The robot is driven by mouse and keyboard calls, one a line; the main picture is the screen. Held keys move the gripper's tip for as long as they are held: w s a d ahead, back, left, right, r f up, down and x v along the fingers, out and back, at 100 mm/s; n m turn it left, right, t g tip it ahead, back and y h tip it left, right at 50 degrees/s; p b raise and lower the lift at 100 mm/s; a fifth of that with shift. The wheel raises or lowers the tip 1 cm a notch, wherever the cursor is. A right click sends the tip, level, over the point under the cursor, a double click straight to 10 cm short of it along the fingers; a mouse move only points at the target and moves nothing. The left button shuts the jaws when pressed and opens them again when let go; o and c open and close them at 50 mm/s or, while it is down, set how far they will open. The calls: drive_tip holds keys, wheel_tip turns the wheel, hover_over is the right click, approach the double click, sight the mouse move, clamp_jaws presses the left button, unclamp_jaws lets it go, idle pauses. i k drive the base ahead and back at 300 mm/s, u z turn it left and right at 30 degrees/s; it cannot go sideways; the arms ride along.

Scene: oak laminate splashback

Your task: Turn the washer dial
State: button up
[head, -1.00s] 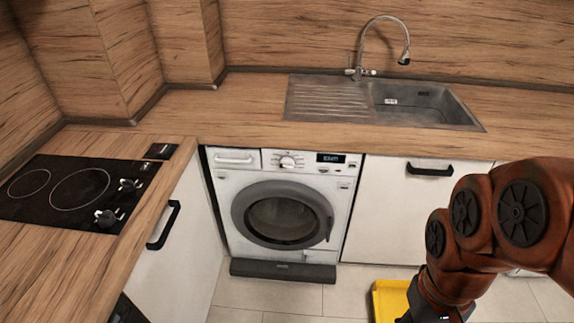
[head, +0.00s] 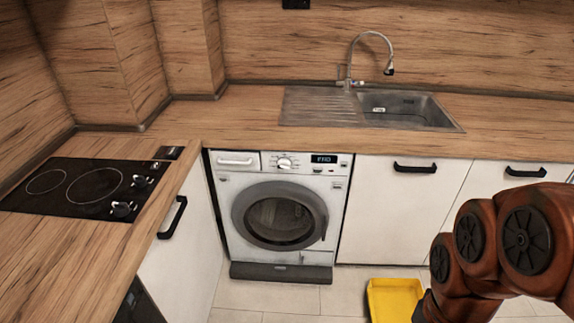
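The washer (head: 222,225) is a white front-loader built in under the counter. Its round grey door (head: 280,216) looks shut. The washer dial (head: 285,163) is a small pale knob on the top panel, between the detergent drawer (head: 238,160) and a lit black display (head: 324,159). My orange-brown arm comes in from the lower right, well apart from the washer. My gripper is outside the picture, below the lower edge.
A yellow bin-like object (head: 393,300) is on the tiled floor beside my arm. The wooden counter (head: 240,120) carries a sink (head: 410,108) and a hob (head: 80,188). White cabinets (head: 390,215) with black handles flank the washer. The floor before the washer looks clear.

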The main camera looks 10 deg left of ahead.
sight(283, 164)
drive_tip(key=i, duration=0.45)
drive_tip(key=u, duration=2.4)
